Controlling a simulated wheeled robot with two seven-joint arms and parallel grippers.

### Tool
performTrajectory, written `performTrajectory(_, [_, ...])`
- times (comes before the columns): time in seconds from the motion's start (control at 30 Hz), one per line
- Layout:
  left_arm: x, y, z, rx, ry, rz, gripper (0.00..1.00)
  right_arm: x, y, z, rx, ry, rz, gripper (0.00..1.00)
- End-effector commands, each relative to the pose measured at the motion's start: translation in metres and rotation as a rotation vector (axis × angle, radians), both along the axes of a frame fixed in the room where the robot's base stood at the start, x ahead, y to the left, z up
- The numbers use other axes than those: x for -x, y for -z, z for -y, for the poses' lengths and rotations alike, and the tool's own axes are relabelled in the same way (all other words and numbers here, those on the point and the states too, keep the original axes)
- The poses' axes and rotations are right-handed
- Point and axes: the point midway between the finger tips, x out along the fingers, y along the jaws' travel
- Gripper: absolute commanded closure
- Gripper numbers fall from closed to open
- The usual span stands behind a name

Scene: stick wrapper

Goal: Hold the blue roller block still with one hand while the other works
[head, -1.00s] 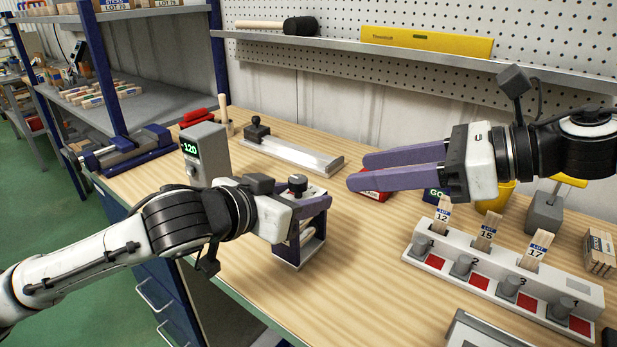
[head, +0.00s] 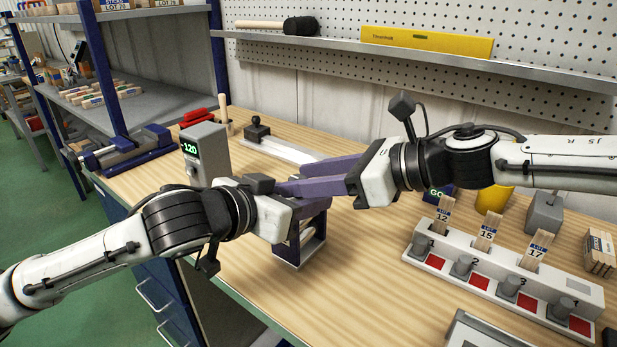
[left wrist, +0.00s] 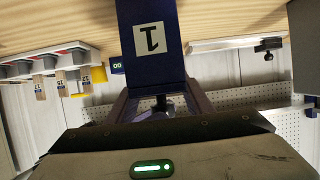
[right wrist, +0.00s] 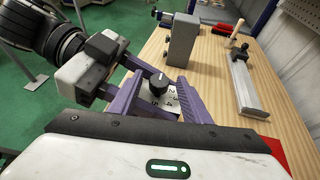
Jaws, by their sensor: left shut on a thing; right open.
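The blue roller block (head: 314,246) stands on the wooden bench, partly hidden by my grippers. In the left wrist view its dark blue face (left wrist: 150,75) carries a label reading 1. My left gripper (head: 308,207) is shut on the block near its top. My right gripper (head: 285,187) is open, its purple fingers reaching left over the block's top.
A grey box reading 120 (head: 206,150) stands left behind the block. A white rack (head: 500,268) with several wooden sticks is at the right. A metal rail fixture (head: 285,150) lies behind my right gripper. The bench in front of the rack's left end is clear.

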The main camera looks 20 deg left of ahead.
Motion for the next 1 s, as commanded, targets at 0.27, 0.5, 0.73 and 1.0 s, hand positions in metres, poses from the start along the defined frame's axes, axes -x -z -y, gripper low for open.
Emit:
performTrajectory(0.27, [0.0,0.0005,-0.0001,0.001,0.0,-0.001,1.0,0.0002,-0.0002,0.0003,0.0,0.0,0.0,0.92])
performTrajectory(0.5, [0.0,0.0005,-0.0001,0.0,0.0,-0.001,1.0,0.0011,0.0004,0.0002,0.002,0.012,-0.002,0.98])
performTrajectory(0.73, [0.0001,0.0005,0.0001,-0.001,0.0,-0.001,1.0,0.0039,0.0014,-0.0009,0.006,0.108,-0.003,0.98])
performTrajectory(1.0, [0.0003,0.0004,0.0003,-0.002,0.002,0.0,1.0,0.0082,0.0007,-0.0033,0.004,0.295,-0.001,0.98])
